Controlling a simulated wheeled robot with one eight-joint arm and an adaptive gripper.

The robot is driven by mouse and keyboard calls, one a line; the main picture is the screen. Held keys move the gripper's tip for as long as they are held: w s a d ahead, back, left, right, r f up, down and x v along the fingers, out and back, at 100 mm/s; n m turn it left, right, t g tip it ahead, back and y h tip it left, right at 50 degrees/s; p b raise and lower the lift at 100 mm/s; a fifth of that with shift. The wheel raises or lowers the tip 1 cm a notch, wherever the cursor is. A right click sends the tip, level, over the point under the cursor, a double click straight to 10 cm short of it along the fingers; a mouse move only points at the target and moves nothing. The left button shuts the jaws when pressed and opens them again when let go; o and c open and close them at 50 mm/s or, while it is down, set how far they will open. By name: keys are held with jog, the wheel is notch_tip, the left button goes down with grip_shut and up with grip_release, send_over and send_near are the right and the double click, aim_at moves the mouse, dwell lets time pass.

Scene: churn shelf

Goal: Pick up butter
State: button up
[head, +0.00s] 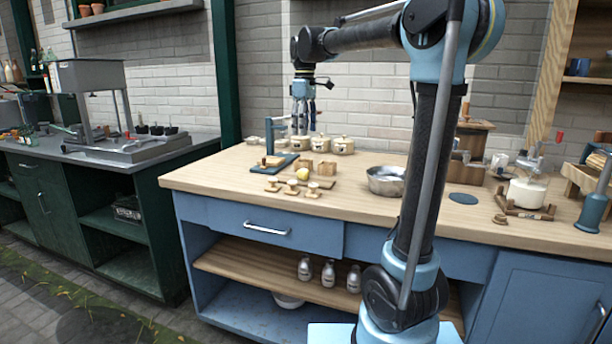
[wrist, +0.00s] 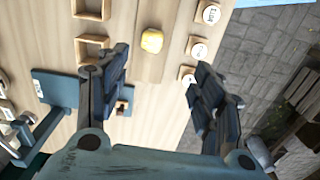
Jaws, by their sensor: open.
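The butter is a small yellow lump (head: 303,174) on a wooden board (head: 322,184) on the worktop. In the wrist view the butter (wrist: 152,41) lies ahead of my fingertips, roughly between their lines. My gripper (head: 302,118) hangs above the back part of the worktop, farther back than the butter. In the wrist view my gripper (wrist: 160,62) is open, with a wide gap and nothing held between its fingers. The butter is apart from both fingers and fully visible there.
Square wooden moulds (wrist: 91,49) lie left of the butter, and wooden stamps (wrist: 197,47) lie right of it. A blue slicer stand (head: 275,165), lidded pots (head: 343,146) and a metal bowl (head: 386,181) stand around. The worktop's front edge (head: 240,196) is clear.

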jog(key=w+a, duration=0.1)
send_over(303, 171)
jog(key=f, duration=1.1)
jog(key=shift+s+a+f, duration=0.2)
jog(key=shift+f, duration=0.1)
jog(key=shift+w+d+f, duration=0.1)
jog(key=shift+d+f, duration=0.05)
jog(key=shift+f, duration=1.2)
jog(key=shift+d+f, duration=0.1)
jog(key=shift+f, duration=1.2)
jog(key=shift+c, duration=0.6)
jog(key=c, duration=1)
